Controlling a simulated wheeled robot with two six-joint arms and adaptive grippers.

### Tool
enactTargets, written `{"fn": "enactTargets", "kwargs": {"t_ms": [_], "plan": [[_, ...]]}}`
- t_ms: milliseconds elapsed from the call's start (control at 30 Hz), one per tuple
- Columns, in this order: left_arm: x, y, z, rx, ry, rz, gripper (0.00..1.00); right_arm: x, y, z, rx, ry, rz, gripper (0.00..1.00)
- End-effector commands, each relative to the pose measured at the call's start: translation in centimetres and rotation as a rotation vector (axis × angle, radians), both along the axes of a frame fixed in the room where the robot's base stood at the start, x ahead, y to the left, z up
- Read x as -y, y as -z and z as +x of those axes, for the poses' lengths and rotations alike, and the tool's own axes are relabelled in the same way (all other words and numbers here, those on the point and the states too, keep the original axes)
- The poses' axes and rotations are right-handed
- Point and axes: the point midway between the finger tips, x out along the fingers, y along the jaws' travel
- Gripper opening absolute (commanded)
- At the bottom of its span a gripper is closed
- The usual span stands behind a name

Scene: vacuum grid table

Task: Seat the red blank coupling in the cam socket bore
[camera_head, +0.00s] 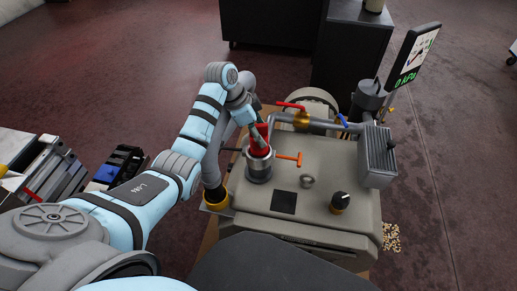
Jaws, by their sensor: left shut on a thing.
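The red blank coupling (260,146) is at the mouth of the silver cam socket (258,170) on the left side of the machine top. Its lower part is hidden by the socket rim, so I cannot tell how deep it sits. My left gripper (257,138) is shut on the coupling from above and partly covers it. The socket has an orange-handled cam lever (289,158) sticking out to the right and a dark lever on its left. My right gripper is not in view.
The beige machine body (318,222) carries a black knob (340,202), a red-handled valve (298,112), a finned grey block (377,155) and a gauge screen reading 0 kPa (412,55). Dark cabinets (352,50) stand behind. Metal stock and black bins (122,165) lie at left.

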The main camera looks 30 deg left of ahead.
Motion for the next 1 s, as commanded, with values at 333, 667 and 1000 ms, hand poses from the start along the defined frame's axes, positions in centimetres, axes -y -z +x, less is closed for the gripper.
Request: {"fn": "enactTargets", "kwargs": {"t_ms": [333, 667, 1000], "plan": [[0.1, 4.1, -0.2, -0.010, -0.002, -0.002, 0.00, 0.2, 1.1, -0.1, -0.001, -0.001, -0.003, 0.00], [0.1, 3.9, -0.2, -0.007, -0.002, 0.000, 0.67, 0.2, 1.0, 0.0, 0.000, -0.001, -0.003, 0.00], [-1.0, 0.7, -0.8, -0.003, -0.003, 0.003, 0.67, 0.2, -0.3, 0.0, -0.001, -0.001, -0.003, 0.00]]}}
